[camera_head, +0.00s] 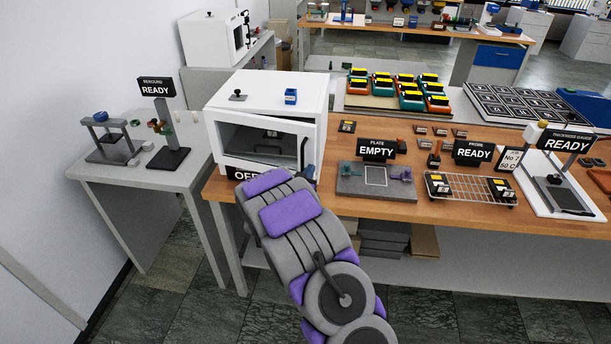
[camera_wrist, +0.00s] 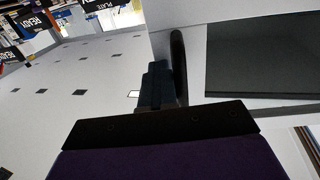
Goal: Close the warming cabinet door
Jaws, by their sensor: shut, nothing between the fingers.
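The warming cabinet (camera_head: 270,92) is a white box at the left end of the wooden bench. Its door (camera_head: 262,118) has a dark window and a dark vertical handle (camera_head: 303,153) near its right edge. The door looks slightly ajar at the right, but the exact gap is hard to judge. My gripper (camera_head: 311,170) is low beside the handle, partly hidden by my purple and grey arm. In the wrist view my gripper (camera_wrist: 155,85) is shut and empty, close beside the handle (camera_wrist: 178,60). The door's dark window (camera_wrist: 260,55) fills the right; contact cannot be told.
An "OFF" sign (camera_head: 246,175) is partly covered by my arm. A plate fixture (camera_head: 376,183) and a wire rack (camera_head: 470,188) stand to the right on the bench (camera_head: 330,203). A grey side table (camera_head: 130,170) is at the left. Open floor lies in front.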

